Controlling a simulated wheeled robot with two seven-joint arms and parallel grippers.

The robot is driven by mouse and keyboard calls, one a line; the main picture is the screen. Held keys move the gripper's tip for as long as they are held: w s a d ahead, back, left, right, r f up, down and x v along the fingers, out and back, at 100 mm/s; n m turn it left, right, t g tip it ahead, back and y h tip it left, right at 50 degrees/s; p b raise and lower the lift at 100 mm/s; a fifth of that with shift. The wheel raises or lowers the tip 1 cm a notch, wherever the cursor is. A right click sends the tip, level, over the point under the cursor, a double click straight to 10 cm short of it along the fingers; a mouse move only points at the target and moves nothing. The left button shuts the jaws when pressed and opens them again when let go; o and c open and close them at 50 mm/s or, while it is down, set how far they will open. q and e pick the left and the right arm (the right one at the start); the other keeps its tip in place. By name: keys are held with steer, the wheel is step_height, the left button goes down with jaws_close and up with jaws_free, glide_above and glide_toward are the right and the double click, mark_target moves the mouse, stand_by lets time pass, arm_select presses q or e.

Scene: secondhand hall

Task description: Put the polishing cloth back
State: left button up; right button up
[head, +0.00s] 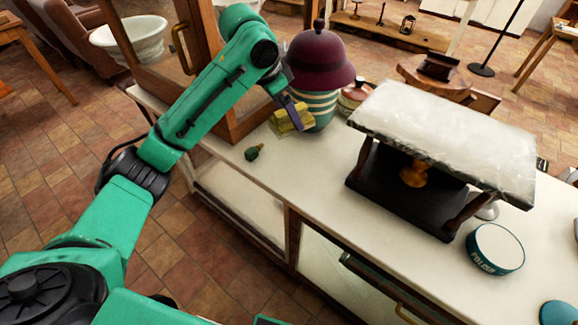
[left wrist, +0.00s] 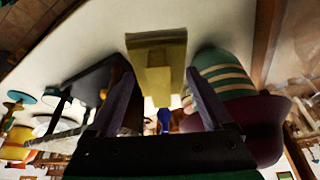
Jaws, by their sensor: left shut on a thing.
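The polishing cloth (head: 283,123) is a yellow folded piece at the cabinet end of the white counter, beside the striped jar. My left gripper (head: 294,112) reaches down over it from the left and is shut on it. In the left wrist view, the cloth (left wrist: 157,52) shows between and beyond the two dark fingers (left wrist: 160,105). I cannot tell whether the cloth still touches the counter. A round teal tin with a white lid, marked POLISH (head: 495,249), stands at the right of the counter. My right gripper is not in view.
A striped jar (head: 316,106) under a maroon hat (head: 318,58) stands close to my gripper. A marble-topped stand (head: 450,135) fills the counter's middle. Bare counter (head: 308,175) lies in front. A wooden cabinet (head: 235,115) is behind my arm.

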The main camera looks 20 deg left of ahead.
arm_select(q)
step_height(320, 180, down, 18)
steer(key=shift+w+r+p, duration=0.1)
steer(key=shift+p, duration=1.05)
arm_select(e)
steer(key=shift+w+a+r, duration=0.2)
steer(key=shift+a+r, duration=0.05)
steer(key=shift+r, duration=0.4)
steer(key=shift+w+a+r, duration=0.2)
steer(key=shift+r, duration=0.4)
arm_select(q)
steer(key=o, duration=1.3)
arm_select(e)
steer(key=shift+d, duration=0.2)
arm_select(q)
steer(key=b+v, duration=0.1)
steer(key=v, duration=1.1)
steer(key=shift+w, duration=0.1)
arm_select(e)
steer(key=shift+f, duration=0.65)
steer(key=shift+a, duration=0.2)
